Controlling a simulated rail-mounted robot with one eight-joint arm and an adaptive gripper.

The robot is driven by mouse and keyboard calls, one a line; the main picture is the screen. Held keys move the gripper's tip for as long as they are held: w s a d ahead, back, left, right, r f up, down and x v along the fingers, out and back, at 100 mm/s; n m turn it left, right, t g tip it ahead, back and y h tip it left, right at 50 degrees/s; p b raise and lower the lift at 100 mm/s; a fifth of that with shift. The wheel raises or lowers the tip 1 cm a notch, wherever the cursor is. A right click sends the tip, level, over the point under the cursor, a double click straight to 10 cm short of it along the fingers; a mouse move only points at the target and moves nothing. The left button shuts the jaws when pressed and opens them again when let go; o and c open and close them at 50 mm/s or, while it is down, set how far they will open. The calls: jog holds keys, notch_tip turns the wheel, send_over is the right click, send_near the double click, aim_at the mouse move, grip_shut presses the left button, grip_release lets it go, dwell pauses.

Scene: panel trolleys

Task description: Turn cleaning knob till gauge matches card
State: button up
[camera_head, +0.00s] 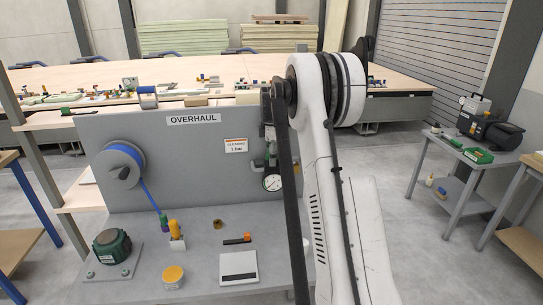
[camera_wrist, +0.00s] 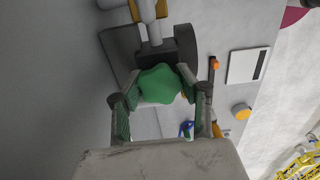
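The green cleaning knob (camera_wrist: 158,84) sits in the middle of the wrist view, on a dark fitting with a pale pipe. My gripper (camera_wrist: 160,88) has one finger on each side of it, and both fingertips appear to touch its edges. In the head view my arm covers the gripper and most of the knob. The round white gauge (camera_head: 271,183) shows just left of my arm, below the knob's place; its needle is too small to read. The card (camera_head: 236,146) on the grey panel (camera_head: 205,165) reads "CLEANING 1 bar".
The trolley top holds a dark green round unit (camera_head: 112,246), a yellow-lidded jar (camera_head: 173,276), a white pad (camera_head: 239,267), an orange-and-black tool (camera_head: 237,240) and small bottles (camera_head: 176,231). A blue hose reel (camera_head: 121,165) hangs on the panel. A side table (camera_head: 466,165) stands right.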

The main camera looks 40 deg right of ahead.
jog(key=c, duration=0.4)
jog(key=shift+m+b, duration=0.55)
jog(key=shift+m, duration=1.15)
jog(key=shift+c, duration=0.2)
jog(key=shift+m, duration=0.4)
jog(key=shift+m+b, duration=0.45)
jog(key=shift+m, duration=0.95)
jog(key=shift+m, duration=0.8)
jog(key=o, duration=1.3)
jog(key=shift+c, duration=0.2)
